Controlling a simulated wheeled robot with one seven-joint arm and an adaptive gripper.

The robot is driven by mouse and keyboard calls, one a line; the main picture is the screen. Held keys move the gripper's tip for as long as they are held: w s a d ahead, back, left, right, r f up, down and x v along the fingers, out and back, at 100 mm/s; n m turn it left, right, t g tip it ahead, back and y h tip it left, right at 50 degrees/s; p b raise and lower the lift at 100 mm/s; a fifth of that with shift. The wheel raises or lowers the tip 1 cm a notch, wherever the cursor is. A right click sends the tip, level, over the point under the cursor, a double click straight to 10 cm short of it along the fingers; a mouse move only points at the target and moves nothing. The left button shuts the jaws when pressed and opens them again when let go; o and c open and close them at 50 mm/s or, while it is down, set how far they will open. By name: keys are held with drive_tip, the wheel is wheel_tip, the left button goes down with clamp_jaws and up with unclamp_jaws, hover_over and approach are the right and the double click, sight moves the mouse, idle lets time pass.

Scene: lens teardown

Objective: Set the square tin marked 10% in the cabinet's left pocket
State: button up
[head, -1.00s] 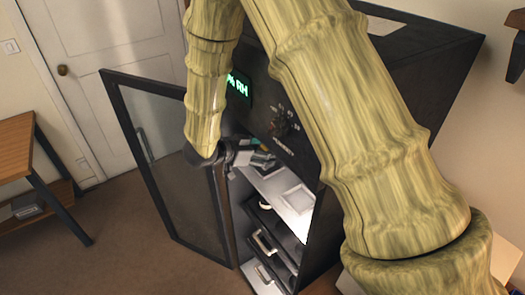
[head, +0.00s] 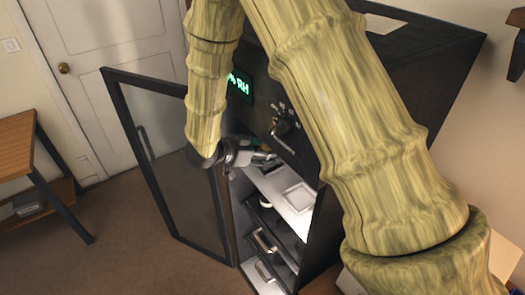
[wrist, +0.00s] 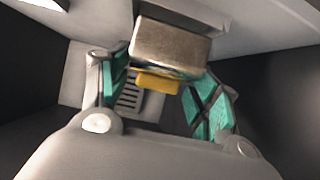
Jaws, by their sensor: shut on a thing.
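My gripper (head: 262,157) is inside the upper opening of the dark cabinet (head: 318,165), above its pale shelf (head: 262,180). In the wrist view its teal-padded fingers (wrist: 160,88) are shut on a square metal tin (wrist: 172,46), which is held off the shelf. A yellow part (wrist: 158,82) shows just below the tin; I cannot tell whether it belongs to it. No 10% mark is readable. A square recessed pocket (head: 299,196) shows on the right of the shelf. The left pocket is hidden behind my gripper in the head view.
The cabinet's glass door (head: 172,160) stands open to the left, close to my arm. Drawers with handles (head: 266,240) are below the shelf. A green humidity display (head: 239,86) and a dial (head: 281,126) are on the front. A wooden table (head: 22,145) stands far left.

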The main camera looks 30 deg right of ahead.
drive_tip(key=shift+f, duration=0.4)
drive_tip(key=o, duration=1.3)
drive_tip(key=shift+c, duration=0.2)
drive_tip(key=shift+a, duration=0.15)
drive_tip(key=v, duration=1.1)
drive_tip(key=shift+a+r, duration=0.2)
drive_tip(key=shift+a, duration=0.05)
